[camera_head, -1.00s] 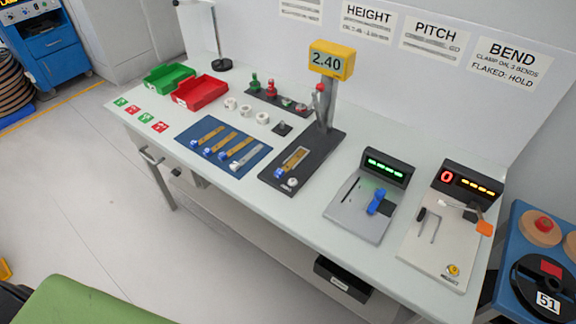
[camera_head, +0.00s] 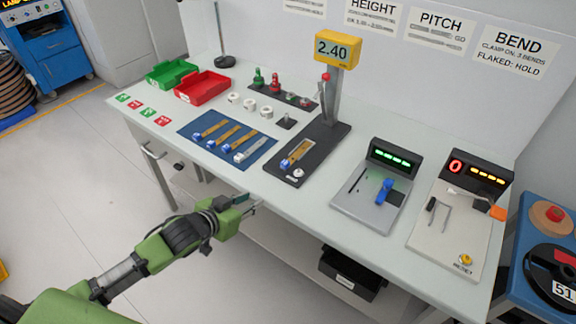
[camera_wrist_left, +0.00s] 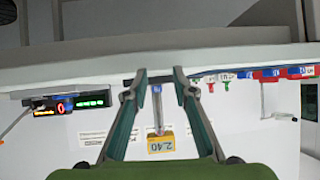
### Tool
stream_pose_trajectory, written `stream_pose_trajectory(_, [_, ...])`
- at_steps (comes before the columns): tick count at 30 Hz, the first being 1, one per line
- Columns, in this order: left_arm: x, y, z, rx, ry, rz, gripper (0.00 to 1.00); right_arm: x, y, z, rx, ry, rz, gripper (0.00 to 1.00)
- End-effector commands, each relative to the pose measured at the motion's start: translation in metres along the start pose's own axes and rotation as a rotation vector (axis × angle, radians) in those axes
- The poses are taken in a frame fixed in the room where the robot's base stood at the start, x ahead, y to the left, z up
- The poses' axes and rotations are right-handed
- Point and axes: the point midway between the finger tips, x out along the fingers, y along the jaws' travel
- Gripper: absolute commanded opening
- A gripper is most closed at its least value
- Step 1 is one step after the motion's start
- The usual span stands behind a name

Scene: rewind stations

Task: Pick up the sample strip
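Several strips with blue ends lie on the blue mat (camera_head: 222,160): two brownish strips (camera_head: 212,130) (camera_head: 225,138) and a grey one (camera_head: 250,148). Another brownish strip (camera_head: 301,151) with a blue end lies on the black base of the gauge (camera_head: 330,140) with the yellow 2.40 display. I cannot tell which is the sample strip. My left gripper (camera_head: 250,207) is in front of the table's front edge, apart from all strips. In the left wrist view its two fingers (camera_wrist_left: 160,80) are spread with nothing between them. My right gripper is not in view.
A grey device (camera_head: 370,205) with a blue lever and a pale BEND device (camera_head: 455,230) stand at the right. Green (camera_head: 172,73) and red (camera_head: 205,87) bins, white rings (camera_head: 250,104) and a black rack (camera_head: 290,97) stand behind the mat. The table's front strip is clear.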

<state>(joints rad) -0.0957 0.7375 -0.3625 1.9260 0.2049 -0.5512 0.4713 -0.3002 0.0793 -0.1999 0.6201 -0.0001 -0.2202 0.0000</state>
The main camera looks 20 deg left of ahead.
Motion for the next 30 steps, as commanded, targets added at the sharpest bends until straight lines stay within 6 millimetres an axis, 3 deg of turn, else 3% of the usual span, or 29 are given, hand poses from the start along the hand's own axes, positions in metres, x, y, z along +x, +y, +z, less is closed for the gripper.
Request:
stream_pose_trajectory(1, [-0.008, 0.010, -0.018, 0.011, 0.028, 0.024, 0.25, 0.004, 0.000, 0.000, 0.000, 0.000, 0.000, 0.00])
stream_pose_trajectory(3, [-0.009, 0.000, -0.043, 0.018, 0.079, 0.042, 0.25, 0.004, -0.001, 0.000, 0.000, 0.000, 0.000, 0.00])
stream_pose_trajectory(9, [-0.015, -0.002, -0.078, 0.013, 0.150, 0.088, 0.25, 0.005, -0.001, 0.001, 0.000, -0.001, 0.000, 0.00])
stream_pose_trajectory(14, [0.002, -0.001, -0.085, 0.007, 0.157, 0.091, 0.25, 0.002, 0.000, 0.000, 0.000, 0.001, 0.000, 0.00])
stream_pose_trajectory(22, [0.051, 0.004, -0.091, 0.008, 0.155, 0.090, 0.25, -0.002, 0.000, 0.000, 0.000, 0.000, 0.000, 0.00])
stream_pose_trajectory(30, [0.070, 0.007, -0.093, 0.010, 0.154, 0.092, 0.25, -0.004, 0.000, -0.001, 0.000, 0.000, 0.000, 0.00])
